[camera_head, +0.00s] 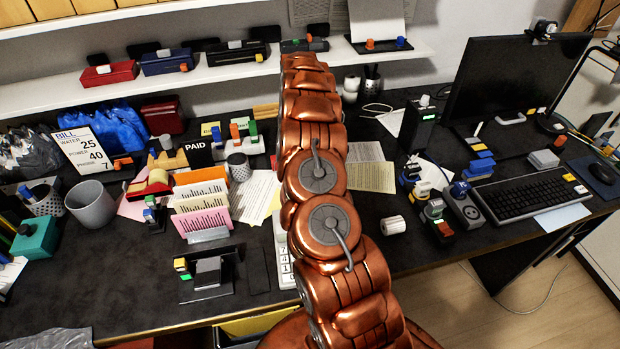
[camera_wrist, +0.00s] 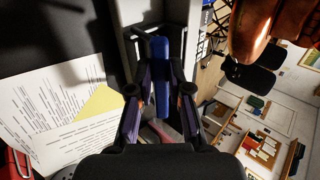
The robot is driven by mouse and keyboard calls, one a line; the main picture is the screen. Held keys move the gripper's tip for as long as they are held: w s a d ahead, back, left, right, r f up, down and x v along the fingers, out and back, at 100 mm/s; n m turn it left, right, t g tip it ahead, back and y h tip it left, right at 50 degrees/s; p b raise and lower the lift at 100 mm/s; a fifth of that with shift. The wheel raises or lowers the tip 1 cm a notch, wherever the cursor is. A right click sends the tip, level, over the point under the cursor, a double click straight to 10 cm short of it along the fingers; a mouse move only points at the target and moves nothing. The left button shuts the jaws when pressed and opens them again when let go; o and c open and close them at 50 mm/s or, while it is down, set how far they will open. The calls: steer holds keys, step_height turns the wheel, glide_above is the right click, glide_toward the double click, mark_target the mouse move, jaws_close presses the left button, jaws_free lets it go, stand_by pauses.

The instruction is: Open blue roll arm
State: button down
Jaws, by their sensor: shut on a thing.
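The blue roll arm (camera_wrist: 160,78) shows in the wrist view as an upright blue bar, set within a dark and grey frame. My gripper (camera_wrist: 160,100) has its two fingers on either side of the bar's lower part and is shut on it. The fingers' exact contact is hard to see in the shadow. In the head view my copper arm reaches up toward the back of the desk and the shelf. It hides my gripper and the blue roll arm there.
The shelf (camera_head: 240,75) above the desk holds a red device (camera_head: 109,74) and a blue device (camera_head: 166,62). A PAID stand (camera_head: 198,152) with papers is left of my arm. A monitor (camera_head: 512,80) and keyboard (camera_head: 530,190) are right.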

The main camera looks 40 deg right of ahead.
steer(key=c, duration=1.1)
jaws_free()
steer(key=shift+s+a+f+t+b, duration=0.15)
steer(key=shift+s+t+b, duration=0.15)
steer(key=shift+b, duration=1.25)
